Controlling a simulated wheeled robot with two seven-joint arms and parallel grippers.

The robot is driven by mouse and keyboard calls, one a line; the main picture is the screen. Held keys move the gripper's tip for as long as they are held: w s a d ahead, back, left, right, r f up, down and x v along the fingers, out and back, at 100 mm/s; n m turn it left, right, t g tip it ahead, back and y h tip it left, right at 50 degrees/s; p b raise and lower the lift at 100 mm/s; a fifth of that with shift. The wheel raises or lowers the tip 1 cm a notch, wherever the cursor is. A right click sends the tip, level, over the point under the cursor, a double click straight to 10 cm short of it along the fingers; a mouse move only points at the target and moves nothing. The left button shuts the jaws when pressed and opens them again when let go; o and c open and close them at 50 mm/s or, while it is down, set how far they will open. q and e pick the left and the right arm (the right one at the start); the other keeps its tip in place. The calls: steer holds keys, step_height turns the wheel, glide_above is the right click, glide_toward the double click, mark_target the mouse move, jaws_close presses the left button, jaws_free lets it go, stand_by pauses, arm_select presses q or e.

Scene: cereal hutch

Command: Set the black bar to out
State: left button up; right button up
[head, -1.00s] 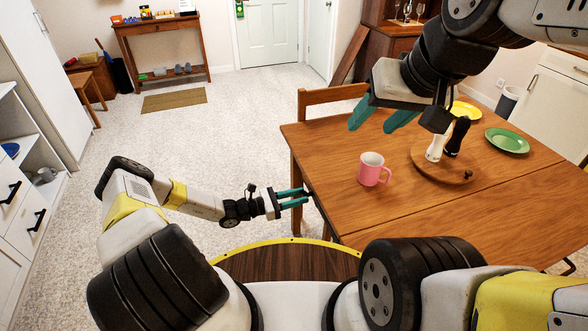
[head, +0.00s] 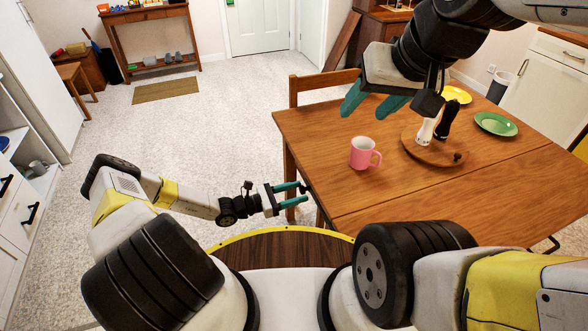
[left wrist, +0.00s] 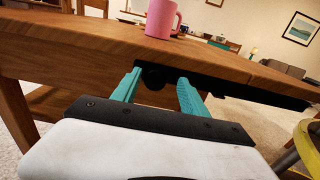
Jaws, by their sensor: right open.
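In the left wrist view a black bar (left wrist: 235,82) runs along under the table's wooden edge. A dark rounded knob (left wrist: 153,77) shows near its left end. My left gripper (left wrist: 160,82) has its teal fingers apart, with the knob seen between their tips. I cannot tell whether they touch it. In the head view the left gripper (head: 304,194) is at the table's near left edge, and the bar there is hidden under the tabletop. My right gripper (head: 366,112) is open and empty above the far left part of the table.
The wooden table (head: 400,195) holds a pink mug (head: 363,153), a round board (head: 432,151) with a white and a black mill, a green plate (head: 496,124) and a yellow plate (head: 457,94). A chair (head: 318,84) stands behind. The carpet to the left is clear.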

arm_select(q)
steer(key=v, duration=0.7)
steer(key=shift+a, duration=0.4)
steer(key=shift+r, duration=0.15)
steer(key=s+a+r+m+g+y, duration=0.25)
steer(key=r+m, duration=0.25)
steer(key=r, duration=0.4)
steer(key=s+a+r+m+g+y, duration=0.1)
steer(key=a+r+m+g+y, duration=0.1)
steer(key=r+m+y, duration=0.45)
steer(key=s+a+r+m+g+y, duration=0.15)
steer(key=r+m, duration=0.25)
steer(key=r, duration=0.6)
steer(key=s+a+r+m+t+y, duration=0.2)
steer(key=s+r+m+t, duration=0.1)
steer(key=s+r, duration=0.4)
steer(key=s+a+r+m+t+y, duration=0.2)
steer(key=s+r, duration=0.5)
steer(key=r, duration=0.6)
steer(key=shift+s+r+m+t, duration=0.25)
steer(key=shift+m+t, duration=0.55)
steer(key=shift+m, duration=0.05)
steer(key=shift+y, duration=0.25)
